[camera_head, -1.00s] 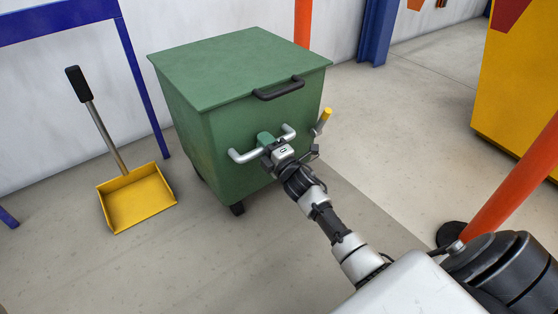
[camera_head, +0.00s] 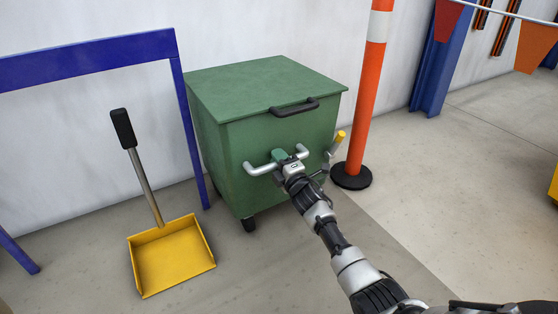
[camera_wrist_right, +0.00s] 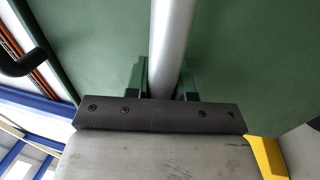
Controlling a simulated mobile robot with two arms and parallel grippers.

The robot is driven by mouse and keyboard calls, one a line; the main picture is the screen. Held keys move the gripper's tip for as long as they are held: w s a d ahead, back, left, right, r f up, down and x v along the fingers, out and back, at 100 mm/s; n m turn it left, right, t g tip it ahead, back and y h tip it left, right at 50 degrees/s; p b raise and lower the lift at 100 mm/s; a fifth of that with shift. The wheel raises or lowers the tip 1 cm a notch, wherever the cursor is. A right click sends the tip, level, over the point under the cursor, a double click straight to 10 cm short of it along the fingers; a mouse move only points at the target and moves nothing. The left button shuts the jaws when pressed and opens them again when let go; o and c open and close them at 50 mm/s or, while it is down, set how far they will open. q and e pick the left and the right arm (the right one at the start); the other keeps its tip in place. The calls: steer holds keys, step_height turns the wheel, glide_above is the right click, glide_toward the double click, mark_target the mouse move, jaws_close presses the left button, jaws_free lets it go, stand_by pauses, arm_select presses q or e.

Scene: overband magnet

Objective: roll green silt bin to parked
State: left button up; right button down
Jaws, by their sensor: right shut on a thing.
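The green silt bin (camera_head: 255,135) stands upright on its casters near the back wall in the head view. It has a closed lid (camera_head: 265,85) with a black handle (camera_head: 294,107) and a silver push bar (camera_head: 262,170) on its front. A yellow-tipped lever (camera_head: 338,141) sticks out at its right side. My right gripper (camera_head: 284,160) is shut on the push bar. The right wrist view shows the silver bar (camera_wrist_right: 172,45) running between the two fingers (camera_wrist_right: 163,80) against the green bin wall (camera_wrist_right: 240,60). My left gripper is not in view.
A yellow dustpan (camera_head: 172,255) with a black-tipped handle stands left of the bin. A blue frame (camera_head: 90,58) is at the left wall. An orange post (camera_head: 369,95) on a black base stands close to the bin's right. Open floor (camera_head: 470,210) lies to the right.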

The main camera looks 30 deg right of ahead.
steer(key=shift+w+d+r, duration=0.1)
steer(key=shift+w, duration=0.05)
steer(key=c, duration=1.1)
jaws_free()
steer(key=shift+w, duration=0.15)
steer(key=shift+o, duration=0.6)
steer(key=shift+r, duration=0.1)
